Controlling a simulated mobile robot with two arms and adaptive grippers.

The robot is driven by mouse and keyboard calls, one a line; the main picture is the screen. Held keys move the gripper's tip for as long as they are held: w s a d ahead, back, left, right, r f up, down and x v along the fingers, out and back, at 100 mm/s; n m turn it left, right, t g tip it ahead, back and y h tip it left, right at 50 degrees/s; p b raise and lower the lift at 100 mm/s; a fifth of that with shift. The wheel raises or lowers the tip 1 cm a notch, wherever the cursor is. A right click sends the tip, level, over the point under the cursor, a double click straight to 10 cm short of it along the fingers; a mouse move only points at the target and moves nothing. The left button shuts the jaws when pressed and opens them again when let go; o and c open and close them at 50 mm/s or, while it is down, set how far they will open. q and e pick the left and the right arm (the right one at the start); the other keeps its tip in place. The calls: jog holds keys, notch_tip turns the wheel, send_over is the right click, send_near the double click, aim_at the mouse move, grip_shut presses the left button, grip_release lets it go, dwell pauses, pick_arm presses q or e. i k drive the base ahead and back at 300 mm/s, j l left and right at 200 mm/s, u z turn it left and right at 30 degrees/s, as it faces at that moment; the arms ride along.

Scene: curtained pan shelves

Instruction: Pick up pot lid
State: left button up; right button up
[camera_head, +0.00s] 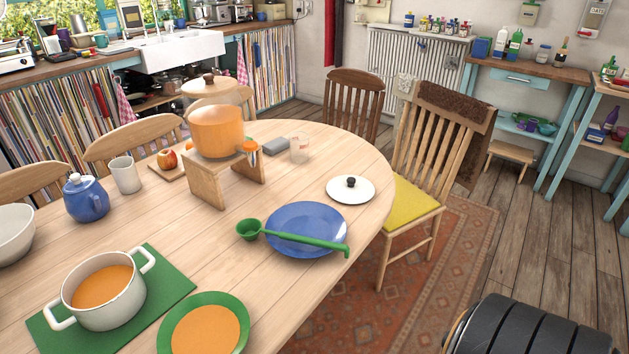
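A white pot lid (356,194) with a black knob lies flat on the wooden table (300,176), near its right edge. A second, pale lid (211,87) with a brown knob shows just above the orange pot (217,130); I cannot tell whether it touches the pot. The orange pot stands on a small wooden stand (207,183). A white two-handled pot (104,291) with orange contents stands uncovered on a green mat (172,273) at the front left. Neither of my grippers is in view.
A blue plate (300,220) with a green ladle (322,241) across it lies left of and in front of the white lid. A chair (429,150) with a yellow seat stands close to the table's right side. A dark ribbed object (530,328) fills the bottom right corner.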

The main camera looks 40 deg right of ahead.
aim_at(348, 189)
jog(key=l+u, duration=0.2)
jog(key=l, duration=0.35)
jog(key=l+u, duration=0.2)
jog(key=l, duration=0.35)
jog(key=k+l+u, duration=0.2)
jog(key=l, duration=0.35)
jog(key=l+u, duration=0.25)
jog(key=l, duration=0.3)
